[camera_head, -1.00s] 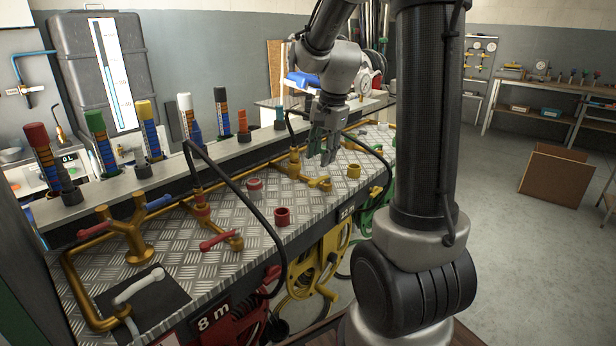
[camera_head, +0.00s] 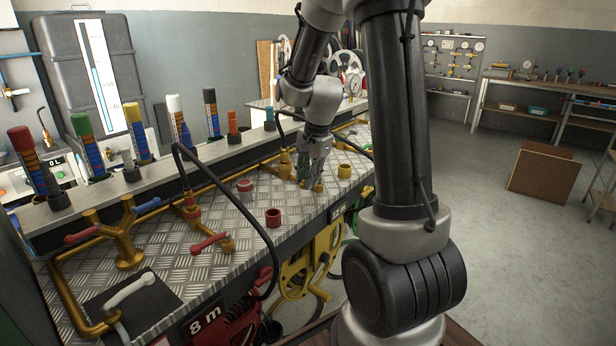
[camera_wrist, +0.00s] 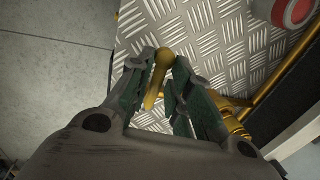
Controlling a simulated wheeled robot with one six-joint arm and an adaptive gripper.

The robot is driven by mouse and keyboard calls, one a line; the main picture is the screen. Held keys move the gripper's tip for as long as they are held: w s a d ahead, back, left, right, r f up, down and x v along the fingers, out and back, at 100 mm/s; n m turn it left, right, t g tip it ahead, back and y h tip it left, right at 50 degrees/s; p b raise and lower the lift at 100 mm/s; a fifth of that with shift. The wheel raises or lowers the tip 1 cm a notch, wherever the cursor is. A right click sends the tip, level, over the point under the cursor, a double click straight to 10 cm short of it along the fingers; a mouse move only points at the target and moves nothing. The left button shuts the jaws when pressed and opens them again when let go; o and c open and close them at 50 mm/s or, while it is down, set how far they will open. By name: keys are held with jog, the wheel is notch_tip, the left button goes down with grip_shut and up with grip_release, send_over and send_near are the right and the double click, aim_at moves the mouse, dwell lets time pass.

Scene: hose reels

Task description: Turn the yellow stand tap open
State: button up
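The yellow stand tap has a lever with a rounded end, which shows in the wrist view (camera_wrist: 158,78) between my fingers. In the head view the tap is mostly hidden behind my gripper (camera_head: 313,170), with a bit of yellow (camera_head: 318,187) at the fingertips. My gripper points down at the metal bench top. In the wrist view the fingers (camera_wrist: 163,62) stand one on each side of the lever with a narrow gap. Contact with the lever cannot be made out. The tap's body seems to be partly behind the right finger.
A black hose (camera_head: 240,205) arches over the bench left of my gripper. Gold pipe runs along the back.

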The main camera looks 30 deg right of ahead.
grip_shut()
